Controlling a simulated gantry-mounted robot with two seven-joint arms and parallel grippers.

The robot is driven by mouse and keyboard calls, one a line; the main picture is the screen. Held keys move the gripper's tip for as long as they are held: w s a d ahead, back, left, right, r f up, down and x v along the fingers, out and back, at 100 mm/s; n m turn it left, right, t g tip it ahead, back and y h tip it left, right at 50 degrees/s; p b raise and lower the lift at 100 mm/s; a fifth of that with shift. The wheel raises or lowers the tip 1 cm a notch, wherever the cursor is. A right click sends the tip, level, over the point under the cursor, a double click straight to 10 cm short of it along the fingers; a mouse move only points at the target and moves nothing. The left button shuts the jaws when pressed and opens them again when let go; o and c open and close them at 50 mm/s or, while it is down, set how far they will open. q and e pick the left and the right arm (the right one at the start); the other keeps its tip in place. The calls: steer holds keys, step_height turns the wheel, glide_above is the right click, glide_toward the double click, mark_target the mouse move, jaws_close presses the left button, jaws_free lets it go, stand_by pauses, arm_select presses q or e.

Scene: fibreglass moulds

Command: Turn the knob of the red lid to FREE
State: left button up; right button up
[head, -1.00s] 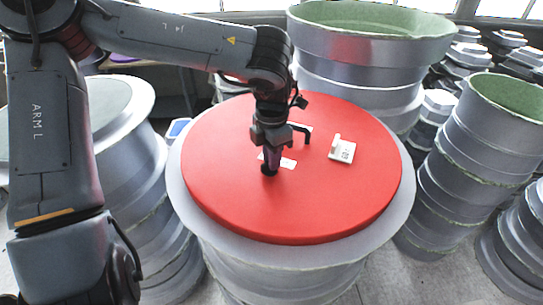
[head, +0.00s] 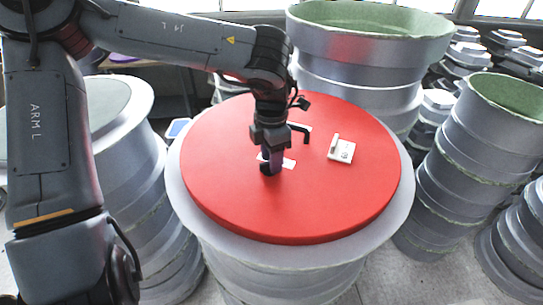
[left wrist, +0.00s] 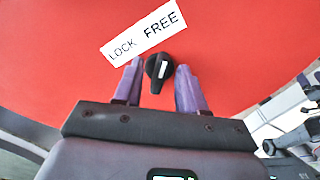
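The red lid (head: 330,205) lies flat on a round grey mould. My left gripper (head: 269,170) points down over its middle left, close to the surface. In the left wrist view the black knob (left wrist: 158,72), with a white mark on it, sits between the two purple fingers of my left gripper (left wrist: 159,67). The fingers are open, with a gap to the knob on each side. Beyond the knob is a white label (left wrist: 143,35) reading LOCK and FREE. The knob's white end points towards the label; which word it points at is hard to tell. The gripper hides the knob in the head view.
A black bent handle (head: 304,132) stands behind the gripper on the lid. A white plate with an upright piece (head: 341,151) lies to its right. Large grey moulds (head: 372,45) surround the lid on several sides. The lid's front and right are clear.

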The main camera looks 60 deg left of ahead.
arm_select(q)
steer(key=shift+r, duration=0.1)
step_height(320, 180, up, 11)
steer(key=shift+b, duration=0.4)
steer(key=shift+s, duration=0.1)
stand_by(0.6)
